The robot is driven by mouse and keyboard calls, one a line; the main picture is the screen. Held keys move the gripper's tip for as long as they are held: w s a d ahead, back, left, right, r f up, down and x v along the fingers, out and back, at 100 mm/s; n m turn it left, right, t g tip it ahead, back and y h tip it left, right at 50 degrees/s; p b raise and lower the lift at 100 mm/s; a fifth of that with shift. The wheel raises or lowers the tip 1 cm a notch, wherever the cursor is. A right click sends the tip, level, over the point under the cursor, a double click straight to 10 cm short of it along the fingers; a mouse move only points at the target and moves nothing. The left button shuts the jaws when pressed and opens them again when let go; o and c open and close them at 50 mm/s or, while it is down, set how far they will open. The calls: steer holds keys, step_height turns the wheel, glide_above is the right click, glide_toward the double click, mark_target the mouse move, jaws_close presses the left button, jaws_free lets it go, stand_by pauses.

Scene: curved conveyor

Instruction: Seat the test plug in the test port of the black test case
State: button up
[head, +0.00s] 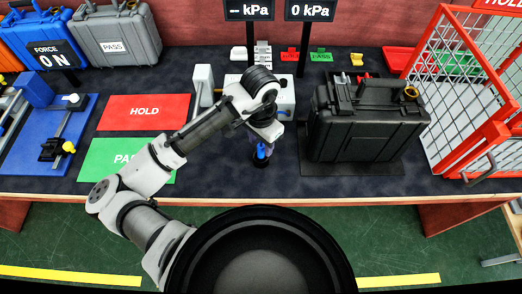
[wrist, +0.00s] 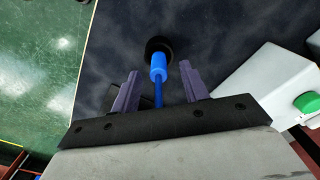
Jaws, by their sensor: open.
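The black test case (head: 365,130) stands closed on a dark mat on the right half of the bench. A brass-coloured ring (head: 411,92) sits at its upper right; I cannot tell if this is the test port. A blue plug-like piece (wrist: 158,66) stands on a round black base (wrist: 158,47) on the dark bench, with a thin blue length running back from it. My gripper (wrist: 160,72) is open, with one purple finger on each side of the blue piece and gaps visible. In the head view the blue piece (head: 262,151) shows just below my wrist.
A white box with a green button (wrist: 305,102) is close on the right in the wrist view. Red HOLD (head: 145,112) and green PASS mats lie left. A red wire cage (head: 470,90) stands at the far right. Two kPa displays stand behind.

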steer(key=shift+f, duration=1.45)
steer(key=shift+c, duration=0.5)
jaws_close()
steer(key=shift+r, duration=0.15)
step_height(320, 180, up, 20)
steer(key=shift+b, duration=0.4)
